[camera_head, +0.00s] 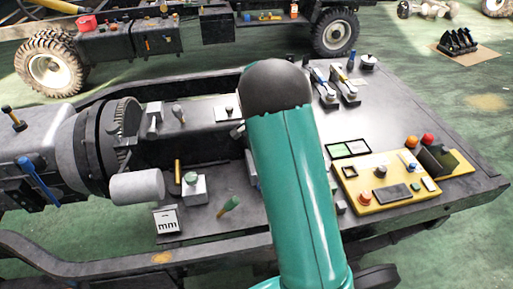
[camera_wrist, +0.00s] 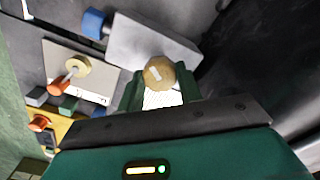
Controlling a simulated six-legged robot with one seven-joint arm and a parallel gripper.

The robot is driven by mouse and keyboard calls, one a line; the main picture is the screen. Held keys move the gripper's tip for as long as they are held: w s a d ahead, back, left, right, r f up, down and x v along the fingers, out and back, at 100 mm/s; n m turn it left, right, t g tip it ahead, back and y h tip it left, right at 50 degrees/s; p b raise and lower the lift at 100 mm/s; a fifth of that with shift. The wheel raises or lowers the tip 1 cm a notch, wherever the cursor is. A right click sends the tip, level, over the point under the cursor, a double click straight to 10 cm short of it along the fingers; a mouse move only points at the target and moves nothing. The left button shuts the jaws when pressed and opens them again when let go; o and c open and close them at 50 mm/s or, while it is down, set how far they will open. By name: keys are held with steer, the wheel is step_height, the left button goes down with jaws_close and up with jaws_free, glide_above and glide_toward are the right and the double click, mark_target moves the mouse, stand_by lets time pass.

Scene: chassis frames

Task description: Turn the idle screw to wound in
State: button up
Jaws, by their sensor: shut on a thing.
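A round brass knob (camera_wrist: 159,73) with a pale mark on its face, seemingly the idle screw, shows in the wrist view beside a light grey block (camera_wrist: 140,42). My gripper (camera_wrist: 160,88) has its two green fingers on either side of the knob and is shut on it. A bright white patch shows between the fingers just below the knob. How far the screw is in cannot be told. In the head view my teal arm hides the gripper and the knob.
A blue knob (camera_wrist: 95,23) is on the grey block's left end. A pale plate (camera_wrist: 92,62) with a brass ring and orange-tipped lever lies left.

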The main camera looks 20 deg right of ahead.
steer(key=m, duration=1.1)
steer(key=shift+m, duration=1.9)
steer(key=o, duration=1)
